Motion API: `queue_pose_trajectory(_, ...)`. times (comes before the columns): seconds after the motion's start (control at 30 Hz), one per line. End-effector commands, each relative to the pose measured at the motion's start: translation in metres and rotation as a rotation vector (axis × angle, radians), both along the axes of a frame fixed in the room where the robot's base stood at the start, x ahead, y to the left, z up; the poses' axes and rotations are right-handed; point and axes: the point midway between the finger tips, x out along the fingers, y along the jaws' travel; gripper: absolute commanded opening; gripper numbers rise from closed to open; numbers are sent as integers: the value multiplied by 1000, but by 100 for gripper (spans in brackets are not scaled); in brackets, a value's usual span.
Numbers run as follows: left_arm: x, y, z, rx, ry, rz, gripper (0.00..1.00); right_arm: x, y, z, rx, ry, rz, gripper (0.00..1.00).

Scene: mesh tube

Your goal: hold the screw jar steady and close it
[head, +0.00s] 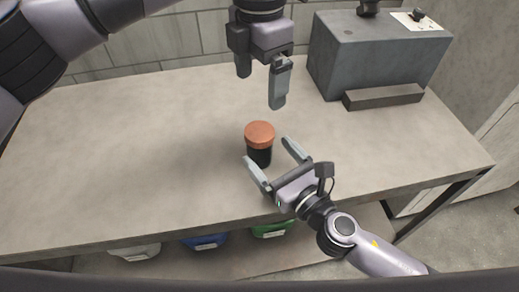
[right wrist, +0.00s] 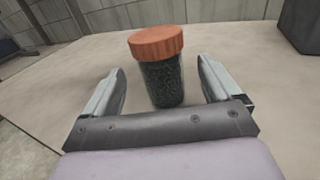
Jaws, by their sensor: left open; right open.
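The screw jar (head: 259,156) stands upright on the table, a dark body with an orange-brown lid (head: 260,134) on top. In the right wrist view the jar (right wrist: 163,82) stands ahead of the fingers, roughly centred between them, with its lid (right wrist: 156,42) on its mouth. Whether the lid is screwed tight cannot be told. My right gripper (head: 270,158) is open, low over the table on the near side of the jar, with its fingers pointing toward it. My left gripper (head: 261,88) is open and empty, above and behind the jar, fingers pointing down.
A grey box-shaped machine (head: 375,55) with a dark ledge (head: 384,97) stands at the back right of the table (head: 110,150). The table left of the jar is clear. Blue (head: 205,241) and green (head: 272,229) bins sit below the front edge.

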Motion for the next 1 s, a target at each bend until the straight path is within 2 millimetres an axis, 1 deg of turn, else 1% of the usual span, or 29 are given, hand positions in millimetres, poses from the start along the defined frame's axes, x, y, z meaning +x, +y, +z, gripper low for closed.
queue_pose_trajectory(0.1,0,0,-2,0,0,0,94,-13,-8,-1,-1,0,0,91)
queue_pose_trajectory(0.27,0,0,-3,0,0,0,94,-20,-13,0,-1,-1,0,91)
queue_pose_trajectory(1.0,0,0,-2,0,0,0,94,-21,-14,0,0,-1,0,91)
